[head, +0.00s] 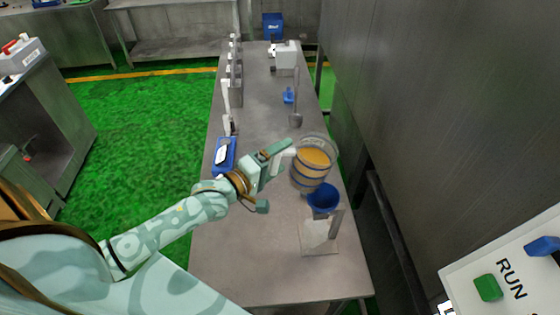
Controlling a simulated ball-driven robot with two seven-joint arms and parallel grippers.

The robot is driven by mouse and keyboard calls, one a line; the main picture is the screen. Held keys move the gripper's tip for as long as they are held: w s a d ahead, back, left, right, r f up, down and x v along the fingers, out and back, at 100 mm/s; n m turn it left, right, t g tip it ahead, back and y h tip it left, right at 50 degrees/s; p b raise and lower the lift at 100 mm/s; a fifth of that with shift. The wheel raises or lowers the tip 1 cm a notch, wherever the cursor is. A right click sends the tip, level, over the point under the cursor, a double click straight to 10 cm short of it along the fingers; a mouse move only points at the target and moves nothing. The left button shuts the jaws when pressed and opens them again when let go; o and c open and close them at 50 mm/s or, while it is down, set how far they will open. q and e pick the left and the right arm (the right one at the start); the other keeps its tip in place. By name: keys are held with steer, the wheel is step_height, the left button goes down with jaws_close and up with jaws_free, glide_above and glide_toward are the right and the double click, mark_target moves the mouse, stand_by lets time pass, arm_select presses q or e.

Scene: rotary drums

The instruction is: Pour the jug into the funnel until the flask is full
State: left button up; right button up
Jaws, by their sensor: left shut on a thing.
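The jug (309,176) is clear with blue bands and holds an orange-yellow content. It is upright or only slightly tilted, just behind the blue funnel (323,198). My left gripper (278,164) is shut on the jug at its left side, where a pale handle shows. The funnel sits above a pale, clear flask (315,233) on a light base plate, beside a grey upright. The flask's fill level is too unclear to tell. No stream from the jug to the funnel shows. My right gripper is not in view.
The long steel table (265,270) is clear at its near end. A blue device (224,156) lies left of my gripper. A scoop-like tool (296,118), grey bins and a white box (287,58) stand farther back. A metal wall is close on the right, with a RUN panel (510,275).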

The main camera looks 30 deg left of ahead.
arm_select(q)
steer(key=shift+a+r+m, duration=0.35)
steer(key=shift+r+m, duration=0.45)
steer(key=shift+r+m+g+y, duration=0.35)
steer(key=shift+r+m, duration=0.35)
steer(key=shift+m, duration=0.3)
steer(key=shift+r+p, duration=0.25)
steer(key=shift+p, duration=0.1)
steer(key=shift+d+r+m+g+p, duration=0.1)
steer(key=shift+r+m+g+p, duration=0.2)
steer(key=shift+m+p, duration=0.65)
steer(key=shift+d+y+p, duration=0.1)
steer(key=shift+y+p, duration=0.25)
steer(key=shift+p, duration=0.3)
steer(key=shift+m, duration=0.35)
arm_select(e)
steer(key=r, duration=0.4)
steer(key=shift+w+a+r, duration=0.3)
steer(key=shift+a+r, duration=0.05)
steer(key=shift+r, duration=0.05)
arm_select(q)
steer(key=shift+d+r+p, duration=0.1)
steer(key=shift+p, duration=0.65)
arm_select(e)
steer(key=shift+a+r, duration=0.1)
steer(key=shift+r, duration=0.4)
